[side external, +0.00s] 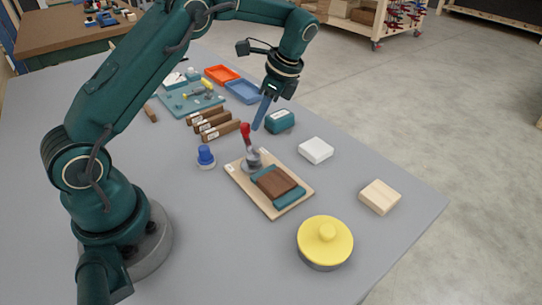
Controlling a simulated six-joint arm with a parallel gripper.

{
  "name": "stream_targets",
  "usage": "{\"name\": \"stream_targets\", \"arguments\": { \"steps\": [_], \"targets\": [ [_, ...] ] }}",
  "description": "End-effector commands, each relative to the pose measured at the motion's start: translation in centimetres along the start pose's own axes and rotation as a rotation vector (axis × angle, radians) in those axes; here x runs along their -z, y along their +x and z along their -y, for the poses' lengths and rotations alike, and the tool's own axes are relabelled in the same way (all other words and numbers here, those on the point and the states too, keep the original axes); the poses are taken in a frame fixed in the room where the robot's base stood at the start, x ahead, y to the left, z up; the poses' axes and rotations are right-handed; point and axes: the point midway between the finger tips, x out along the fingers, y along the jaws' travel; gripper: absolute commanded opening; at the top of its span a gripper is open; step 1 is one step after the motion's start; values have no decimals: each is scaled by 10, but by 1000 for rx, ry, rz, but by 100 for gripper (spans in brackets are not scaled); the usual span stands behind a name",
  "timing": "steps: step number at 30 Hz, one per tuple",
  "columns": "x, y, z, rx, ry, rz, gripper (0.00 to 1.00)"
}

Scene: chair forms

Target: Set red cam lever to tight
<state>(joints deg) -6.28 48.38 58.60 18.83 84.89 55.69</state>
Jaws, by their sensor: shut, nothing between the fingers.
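The red cam lever (245,134) stands nearly upright, tilted slightly left, on a grey metal base (252,162). The base sits at the back left part of a light wooden board (276,212). On the same board a brown wooden block (277,183) lies on a teal piece. My gripper (258,127) points down with its blue fingers shut and empty. Its tips appear just right of the red lever, near its knob height. I cannot tell whether they touch it.
Near the board stand a blue-knobbed piece (206,154), a yellow-lidded round container (325,240), a white block (316,150), a pale wooden block (380,196) and a teal object (280,121). Brown strips (215,125), an orange tray (221,75) and a blue tray (243,91) lie farther back.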

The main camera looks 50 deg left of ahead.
Motion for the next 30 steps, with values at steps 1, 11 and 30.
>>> {"name": "stream_targets", "arguments": {
  "steps": [1,11,30],
  "targets": [
    [1,-7,1,4,0,-3,0],
    [1,-36,0,2,0,-3,0],
    [-8,-71,0,67,-18,-47,0]
  ]
}}
